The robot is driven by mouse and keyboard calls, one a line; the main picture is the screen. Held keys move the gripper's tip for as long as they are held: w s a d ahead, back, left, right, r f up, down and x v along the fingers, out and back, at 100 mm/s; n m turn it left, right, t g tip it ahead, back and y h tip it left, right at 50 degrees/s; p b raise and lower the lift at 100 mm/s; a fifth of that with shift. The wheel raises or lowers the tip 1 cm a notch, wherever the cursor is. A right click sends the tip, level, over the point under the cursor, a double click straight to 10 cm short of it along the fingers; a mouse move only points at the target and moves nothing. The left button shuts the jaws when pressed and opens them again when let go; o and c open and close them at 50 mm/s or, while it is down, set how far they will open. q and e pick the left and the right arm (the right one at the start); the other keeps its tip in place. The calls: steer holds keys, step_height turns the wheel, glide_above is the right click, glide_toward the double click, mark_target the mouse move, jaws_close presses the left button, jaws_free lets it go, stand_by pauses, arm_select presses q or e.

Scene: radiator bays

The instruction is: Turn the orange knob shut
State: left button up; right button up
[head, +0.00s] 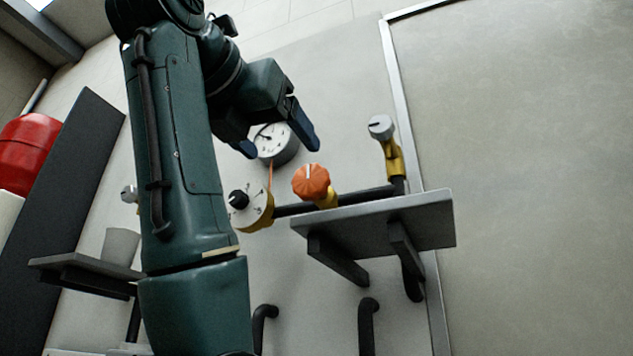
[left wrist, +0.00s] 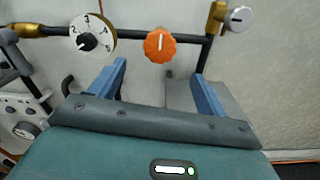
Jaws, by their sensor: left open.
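The orange knob (head: 311,181) is a ribbed round knob with a white pointer line, on a brass valve body on a dark horizontal pipe. In the left wrist view the orange knob (left wrist: 160,45) is ahead, between the lines of the fingers, with its white line about upright. My left gripper (head: 281,146) is open and empty, above and left of the knob in the head view. Its two blue fingers (left wrist: 160,92) are apart in the left wrist view, and neither touches the knob. My right gripper is not in view.
A numbered dial with a black knob (head: 239,199) is left of the orange knob. A gauge (head: 274,142) is behind my left gripper. A grey-capped valve (head: 381,127) is at right. A grey shelf (head: 380,219) juts out below the pipe. Open wall lies right.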

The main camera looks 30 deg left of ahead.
mark_target(308, 178)
arm_select(q)
steer(key=w, duration=0.1)
steer(key=w+p, duration=0.1)
steer(key=w, duration=0.1)
steer(key=w+p, duration=0.1)
steer(key=w, duration=0.1)
steer(key=shift+w+a+r, duration=0.1)
steer(key=shift+w+a, duration=0.1)
steer(key=shift+a, duration=0.05)
steer(key=w+p, duration=0.2)
steer(key=w, duration=0.3)
steer(key=shift+w+a, duration=0.15)
steer(key=shift+w, duration=0.55)
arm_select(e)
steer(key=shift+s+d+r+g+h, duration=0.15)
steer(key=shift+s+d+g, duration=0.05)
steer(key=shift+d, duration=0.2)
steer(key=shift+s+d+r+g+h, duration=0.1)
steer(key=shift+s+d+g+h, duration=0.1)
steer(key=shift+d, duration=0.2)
arm_select(q)
steer(key=c, duration=1)
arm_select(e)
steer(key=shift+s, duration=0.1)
